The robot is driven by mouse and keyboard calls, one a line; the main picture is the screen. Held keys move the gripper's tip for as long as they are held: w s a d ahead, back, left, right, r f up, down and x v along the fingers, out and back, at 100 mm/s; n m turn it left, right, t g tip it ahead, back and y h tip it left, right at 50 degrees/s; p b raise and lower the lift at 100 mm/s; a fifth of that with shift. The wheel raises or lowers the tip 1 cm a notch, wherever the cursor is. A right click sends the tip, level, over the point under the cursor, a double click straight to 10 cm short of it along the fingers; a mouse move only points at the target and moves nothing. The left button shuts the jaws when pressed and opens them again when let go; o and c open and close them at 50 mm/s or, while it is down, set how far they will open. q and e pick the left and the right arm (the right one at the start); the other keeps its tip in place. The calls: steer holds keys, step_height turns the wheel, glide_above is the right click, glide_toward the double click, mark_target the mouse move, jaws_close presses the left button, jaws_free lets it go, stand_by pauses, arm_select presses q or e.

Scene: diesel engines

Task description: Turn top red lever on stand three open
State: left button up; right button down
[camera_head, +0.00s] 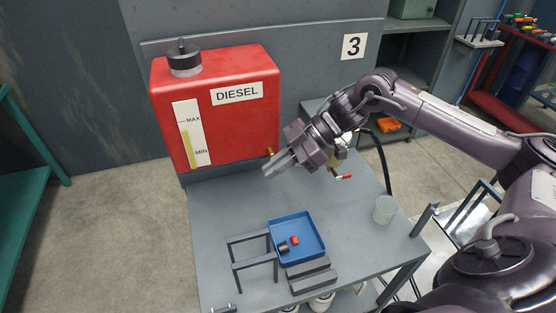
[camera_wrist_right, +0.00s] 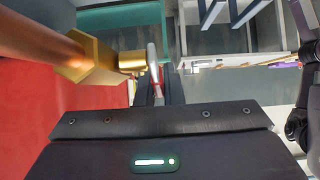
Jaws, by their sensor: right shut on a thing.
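The red diesel tank (camera_head: 225,125) stands on stand three, with the number 3 sign (camera_head: 353,46) on the wall behind. A brass valve fitting (camera_head: 269,152) sticks out at the tank's lower right; it looms large in the right wrist view (camera_wrist_right: 85,60). My right gripper (camera_head: 269,171) is beside this fitting, shut on a thin lever (camera_wrist_right: 153,66) seen almost edge-on at the valve's end. The fingers hide most of this lever in the head view. A second red lever (camera_head: 344,177) shows lower right, below my right wrist. My left gripper is out of view.
A blue tray (camera_head: 318,222) with small red and black parts lies on the grey stand top (camera_head: 225,212). A grey rack (camera_head: 250,238) is beside it, and a clear cup (camera_head: 384,210) stands near the right edge. A black hose (camera_head: 383,160) runs behind my wrist.

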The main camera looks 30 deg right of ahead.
steer(key=shift+f+g+h+p, duration=0.25)
steer(key=shift+f+h+p, duration=0.25)
steer(key=shift+h+p, duration=0.5)
steer(key=shift+f+g+h+p, duration=0.25)
steer(key=shift+f+h+p, duration=0.25)
steer(key=shift+h+p, duration=0.5)
steer(key=c, duration=1.7)
jaws_free()
steer(key=shift+f, duration=0.1)
steer(key=shift+o, duration=0.7)
steer(key=shift+s, duration=0.15)
steer(key=shift+r, duration=0.2)
